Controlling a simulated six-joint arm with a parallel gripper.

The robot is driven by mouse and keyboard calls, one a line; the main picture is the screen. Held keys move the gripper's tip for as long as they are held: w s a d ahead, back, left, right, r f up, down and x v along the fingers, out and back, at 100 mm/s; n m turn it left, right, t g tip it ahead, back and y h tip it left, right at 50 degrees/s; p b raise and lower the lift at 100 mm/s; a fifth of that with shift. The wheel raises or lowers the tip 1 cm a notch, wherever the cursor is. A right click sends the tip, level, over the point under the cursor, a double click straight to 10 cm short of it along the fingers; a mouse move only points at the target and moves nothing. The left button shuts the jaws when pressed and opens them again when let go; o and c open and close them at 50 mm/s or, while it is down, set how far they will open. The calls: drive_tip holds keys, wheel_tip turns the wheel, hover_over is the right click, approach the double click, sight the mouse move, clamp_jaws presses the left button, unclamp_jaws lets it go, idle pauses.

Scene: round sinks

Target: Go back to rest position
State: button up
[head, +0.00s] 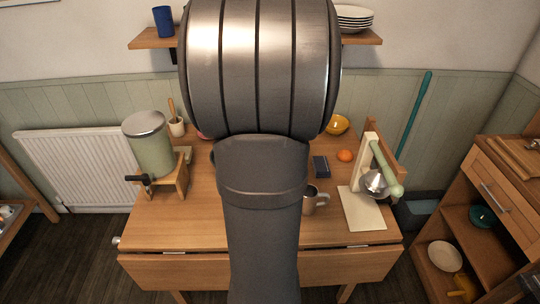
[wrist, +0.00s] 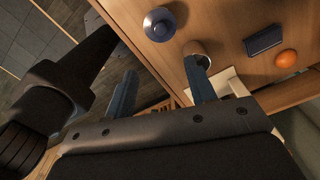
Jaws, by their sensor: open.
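My gripper (wrist: 160,88) shows in the wrist view with its two blue-grey fingers spread apart and nothing between them. Below the gap lie the table's edge and the dark floor. In the head view my own arm fills the middle and the gripper is hidden. A metal mug (head: 312,201) stands on the wooden table (head: 185,232) just right of my arm. In the wrist view the mug (wrist: 194,48) appears just beyond the right fingertip; I cannot tell whether they touch.
A green dispenser (head: 150,145) stands at the left. A round blue-grey object (wrist: 160,23) shows in the wrist view.

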idle(0.3)
wheel_tip(320, 180, down, 18)
drive_tip(key=shift+r, duration=0.25)
idle(0.3)
idle(0.4)
drive_tip(key=shift+r, duration=1.55)
idle(0.9)
wheel_tip(320, 180, up, 12)
idle(1.2)
